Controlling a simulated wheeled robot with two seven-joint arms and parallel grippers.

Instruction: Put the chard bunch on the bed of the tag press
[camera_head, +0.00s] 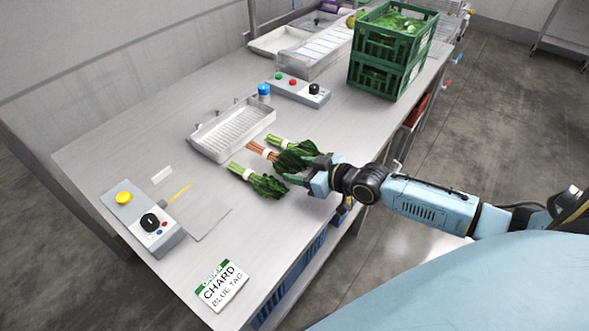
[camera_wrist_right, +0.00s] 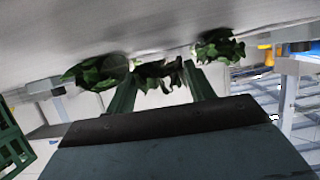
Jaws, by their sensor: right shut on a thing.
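Three leafy bunches lie side by side on the steel table. The middle one has orange-red stalks and a pale band, and looks like the chard bunch (camera_head: 256,148). A green-stalked bunch (camera_head: 277,141) lies behind it and another green-stalked bunch (camera_head: 262,183) in front. My right gripper (camera_head: 304,172) is low over the table, shut on the middle bunch's leaf end; its leaves (camera_wrist_right: 158,73) show between the fingers in the wrist view. A box with a yellow button and black knob (camera_head: 150,221) stands beside a flat grey plate (camera_head: 205,215), possibly the tag press and its bed. My left gripper is out of view.
A ribbed white tray (camera_head: 203,140) lies behind the bunches. Stacked green crates (camera_head: 378,78) are at back right. A "CHARD BLUE TAG" card (camera_head: 222,285) lies near the front edge.

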